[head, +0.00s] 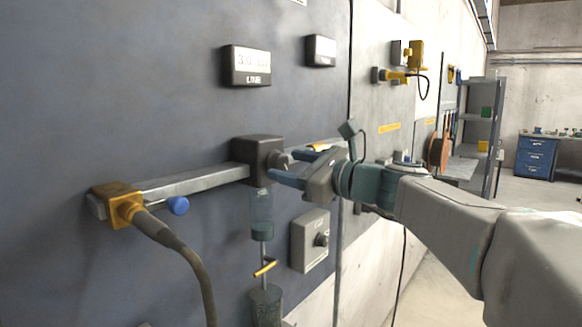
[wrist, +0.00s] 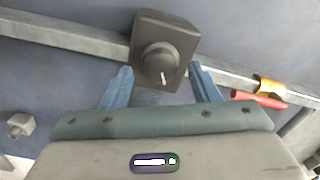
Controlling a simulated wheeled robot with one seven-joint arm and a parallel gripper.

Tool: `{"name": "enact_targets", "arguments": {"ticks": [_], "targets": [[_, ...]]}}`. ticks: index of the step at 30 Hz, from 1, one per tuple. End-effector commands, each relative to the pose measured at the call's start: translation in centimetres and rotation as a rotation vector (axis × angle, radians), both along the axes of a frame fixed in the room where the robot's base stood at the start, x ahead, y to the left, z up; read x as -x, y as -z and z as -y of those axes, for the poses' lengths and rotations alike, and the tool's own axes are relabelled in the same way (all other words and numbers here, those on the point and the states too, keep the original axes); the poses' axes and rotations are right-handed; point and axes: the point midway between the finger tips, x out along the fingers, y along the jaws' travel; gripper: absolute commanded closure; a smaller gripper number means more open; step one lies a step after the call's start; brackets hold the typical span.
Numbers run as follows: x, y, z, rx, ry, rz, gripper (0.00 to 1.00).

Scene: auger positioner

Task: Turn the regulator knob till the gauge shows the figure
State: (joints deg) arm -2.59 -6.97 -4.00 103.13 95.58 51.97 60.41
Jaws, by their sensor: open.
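The regulator is a dark box (head: 257,157) on a metal rail on the blue-grey wall. Its round knob (wrist: 157,60) faces my gripper in the wrist view, with a pale pointer mark low on its face. My gripper (wrist: 161,69) is open, its blue fingers on either side of the knob, with visible gaps to both. The head view shows my gripper (head: 279,165) at the box, and the fingers partly cover the knob. The gauge (head: 247,65) marked LINE hangs above; it seems to start with 3.0, the rest is blurred.
A second small display (head: 320,50) hangs right of the gauge; its text is unreadable. A brass fitting (head: 118,204) with a hose and blue handle sits at the rail's left end. A clear bowl (head: 261,207) hangs below the regulator, beside a grey box (head: 310,240) with a knob.

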Motion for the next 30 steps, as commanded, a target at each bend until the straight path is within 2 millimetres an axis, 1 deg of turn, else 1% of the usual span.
{"name": "enact_targets", "arguments": {"ticks": [5,12,15,18,23,30], "targets": [[2.1,0.1,2.6,-0.001,0.004,0.002,0.44],[5.7,0.3,6.8,-0.001,0.002,0.002,0.44],[6.9,0.3,8.2,-0.001,0.002,0.001,0.44],[7.7,0.3,9.2,0.0,0.001,0.0,0.44],[8.4,0.3,9.9,0.0,-0.002,-0.001,0.44],[8.5,0.3,10.0,0.0,-0.002,-0.001,0.44]]}}
